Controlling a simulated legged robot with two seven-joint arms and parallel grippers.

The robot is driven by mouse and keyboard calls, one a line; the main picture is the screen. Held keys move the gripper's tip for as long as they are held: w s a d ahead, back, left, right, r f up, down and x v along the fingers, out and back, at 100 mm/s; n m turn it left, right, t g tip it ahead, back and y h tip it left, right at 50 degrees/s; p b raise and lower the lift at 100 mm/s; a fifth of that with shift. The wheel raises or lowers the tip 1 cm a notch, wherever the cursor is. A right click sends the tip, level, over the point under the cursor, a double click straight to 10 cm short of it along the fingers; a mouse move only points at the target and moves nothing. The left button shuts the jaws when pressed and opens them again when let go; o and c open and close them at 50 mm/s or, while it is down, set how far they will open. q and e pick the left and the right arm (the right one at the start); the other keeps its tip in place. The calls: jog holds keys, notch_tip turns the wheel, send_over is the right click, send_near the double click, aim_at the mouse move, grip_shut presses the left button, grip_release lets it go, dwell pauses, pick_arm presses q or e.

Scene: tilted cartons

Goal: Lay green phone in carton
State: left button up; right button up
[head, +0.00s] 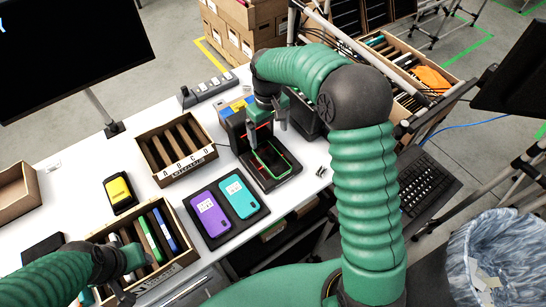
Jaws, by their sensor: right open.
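My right gripper (267,128) is open, with its two fingers apart above a black device stand (283,178). A dark slab with a bright green outline (270,157) lies in this stand below the fingers; I cannot tell whether it is a phone. A green slab (150,238) stands among others in the lower-left carton (180,272). A teal-green phone (239,195) and a purple phone (211,213) lie on a dark pad. A labelled carton (186,173) with slots, marked A B C D, looks empty. My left gripper (129,284) is over the lower-left carton; its jaws are unclear.
A yellow-and-black device (120,192) lies left of the slotted carton. A grey strip (207,92) and a monitor (75,45) stand at the back. An open carton (17,193) is at the left edge. White table surface shows between them.

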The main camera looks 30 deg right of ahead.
send_over(270, 157)
jog(key=f, duration=0.4)
jog(key=shift+w+a+f, duration=0.15)
jog(key=shift+a, duration=0.1)
jog(key=f, duration=0.2)
jog(key=d+f+p, duration=0.1)
jog(key=f, duration=0.3)
jog(key=shift+s+d+f, duration=0.2)
jog(key=shift+d+f, duration=0.05)
jog(key=shift+a+f, duration=0.2)
jog(key=shift+f, duration=0.1)
jog(key=shift+w+a, duration=0.1)
jog(key=shift+a, duration=0.5)
jog(key=shift+c, duration=0.8)
jog(key=shift+r, duration=0.1)
jog(key=shift+c, duration=1.2)
jog(key=shift+d, duration=0.55)
jog(key=c, duration=1)
jog(key=shift+a, duration=0.15)
jog(key=c, duration=0.4)
pick_arm(q)
jog(key=shift+r, duration=0.65)
pick_arm(e)
jog(key=shift+a, duration=0.15)
